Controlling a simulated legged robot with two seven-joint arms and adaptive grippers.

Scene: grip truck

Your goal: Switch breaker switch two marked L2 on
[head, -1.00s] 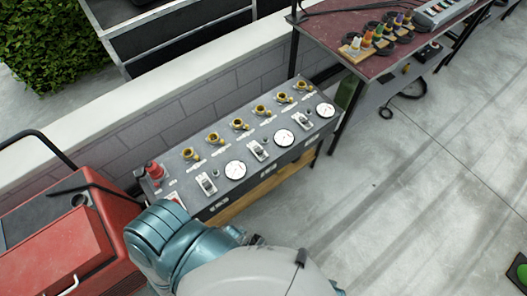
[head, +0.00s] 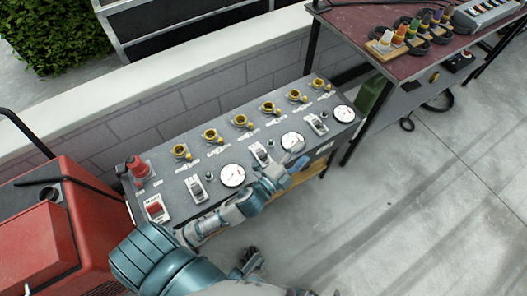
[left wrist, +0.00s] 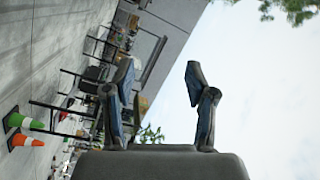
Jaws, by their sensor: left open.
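The dark breaker panel (head: 215,150) stands against the low wall in the head view. Three breaker switches sit along its front part: a left one (head: 196,188), a middle one (head: 260,153) and a right one (head: 317,123). Their labels are too small to read. My left gripper (head: 298,164) is open and empty, over the front edge of the panel near the middle switch and the middle dial (head: 293,141). Its parted fingers show in the left wrist view (left wrist: 158,90), with nothing between them. A dark finger-like part, perhaps my right gripper (head: 249,263), shows low in the head view, mostly hidden.
A red knob (head: 137,168) and a red switch (head: 154,208) are at the panel's left end, with several yellow sockets along its back. A red machine (head: 45,235) stands left. The floor (head: 420,200) in front is clear.

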